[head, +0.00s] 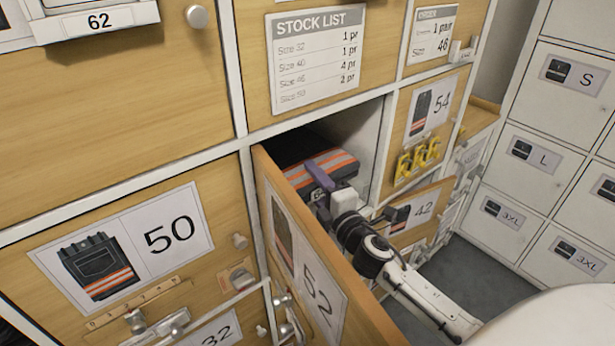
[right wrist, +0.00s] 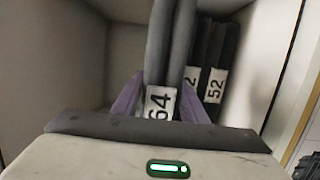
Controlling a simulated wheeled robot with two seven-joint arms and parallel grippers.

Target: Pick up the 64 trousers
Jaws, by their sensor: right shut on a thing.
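The 64 trousers (right wrist: 158,55) are a dark grey folded pair with a white 64 tag in the right wrist view. My right gripper (right wrist: 160,98) has its purple fingers on either side of them, shut on the fold by the tag. In the head view my right gripper (head: 316,174) reaches into the open compartment behind the door marked 52 (head: 318,290). Dark trousers with orange and silver stripes (head: 335,160) show there at its fingers. Their lower part is hidden by the door and the gripper. My left gripper is not in view.
Other dark folded trousers (right wrist: 220,60) tagged 52 stand just right of the held pair. The open door stands close left of my right arm. A compartment front marked 42 (head: 418,212) and yellow tags (head: 418,155) are to the right.

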